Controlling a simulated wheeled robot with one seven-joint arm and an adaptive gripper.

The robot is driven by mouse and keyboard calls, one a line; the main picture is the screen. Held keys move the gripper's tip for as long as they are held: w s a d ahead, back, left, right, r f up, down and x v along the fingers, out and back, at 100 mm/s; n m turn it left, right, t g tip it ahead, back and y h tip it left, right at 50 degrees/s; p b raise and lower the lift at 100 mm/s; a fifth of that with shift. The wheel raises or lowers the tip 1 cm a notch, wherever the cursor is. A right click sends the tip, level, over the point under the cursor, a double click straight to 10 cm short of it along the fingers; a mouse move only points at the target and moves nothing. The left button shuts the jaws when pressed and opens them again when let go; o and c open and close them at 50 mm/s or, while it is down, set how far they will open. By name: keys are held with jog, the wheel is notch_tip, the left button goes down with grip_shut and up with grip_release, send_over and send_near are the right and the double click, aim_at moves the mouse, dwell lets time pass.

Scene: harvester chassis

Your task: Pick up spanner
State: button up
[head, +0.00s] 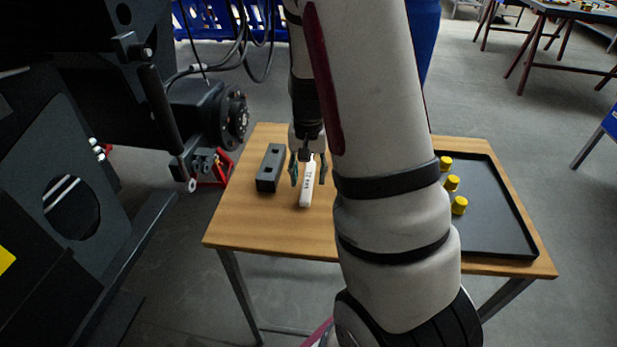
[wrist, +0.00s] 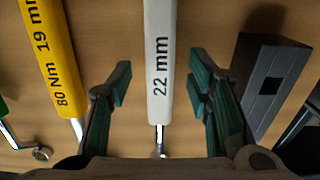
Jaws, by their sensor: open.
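A white-handled spanner marked 22 mm (head: 306,193) lies on the wooden table. In the wrist view the white spanner (wrist: 159,60) runs lengthwise between my fingers, with its metal end toward my palm. My gripper (head: 308,178) points down over it and is open, one finger on each side. In the wrist view my gripper (wrist: 159,88) shows gaps between both fingers and the handle. A yellow tool marked 80 Nm 19 mm (wrist: 52,50) lies to the left in the wrist view. My arm hides part of the table in the head view.
A dark slotted block (head: 270,168) lies close to my gripper; it also shows in the wrist view (wrist: 268,75). A black tray (head: 490,243) with yellow knobs (head: 459,205) sits on the table's right (head: 270,225). Dark machinery (head: 110,130) stands left.

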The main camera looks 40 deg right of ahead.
jog(key=shift+f, duration=0.45)
grip_shut()
